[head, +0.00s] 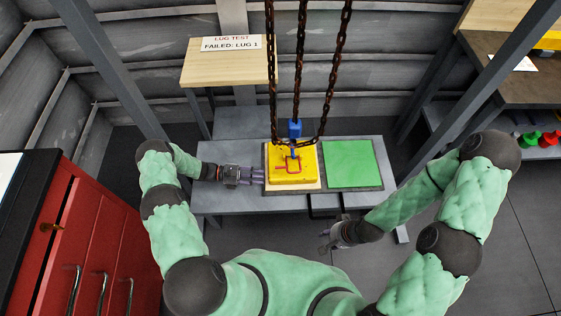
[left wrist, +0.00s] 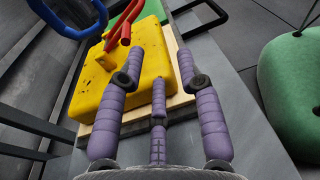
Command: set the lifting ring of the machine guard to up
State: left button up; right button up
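The machine guard is a yellow block (head: 297,177) on a pale wooden board on the grey table. Its red lifting ring (head: 282,167) shows over the top of the block. In the left wrist view the ring (left wrist: 124,30) is cut off by the top edge; its exact tilt is hard to tell. My left gripper (head: 262,176) is at the left side of the guard. In the left wrist view its purple fingers (left wrist: 153,68) are spread over the yellow block (left wrist: 125,70), with nothing between them. My right gripper (head: 326,240) is empty in front of the table; its finger opening is too small to judge.
Rusty chains (head: 297,70) hang over the guard with a blue hook (head: 294,129) close above it. A green square (head: 350,163) lies right of the guard. A sign (head: 231,43) reads "LUG TEST FAILED: LUG 1". A red cabinet (head: 85,240) stands at left.

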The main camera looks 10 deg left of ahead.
aim_at(278, 167)
pick_arm(q)
jog(key=shift+n+t+h, duration=0.5)
jog(key=shift+t+h, duration=0.1)
jog(key=shift+t, duration=0.3)
jog(key=w+d, duration=0.1)
jog(key=d, duration=0.1)
jog(key=w+d+b, duration=0.1)
jog(key=w+d, duration=0.1)
jog(key=d, duration=0.1)
jog(key=w+d+r+b, duration=0.1)
jog(key=w+d, duration=0.1)
jog(key=shift+w+d, duration=0.2)
pick_arm(e)
jog(key=shift+w+f, duration=0.25)
jog(key=shift+f, duration=0.35)
jog(key=shift+w+f, duration=0.25)
jog(key=shift+f, duration=0.35)
pick_arm(q)
grip_shut()
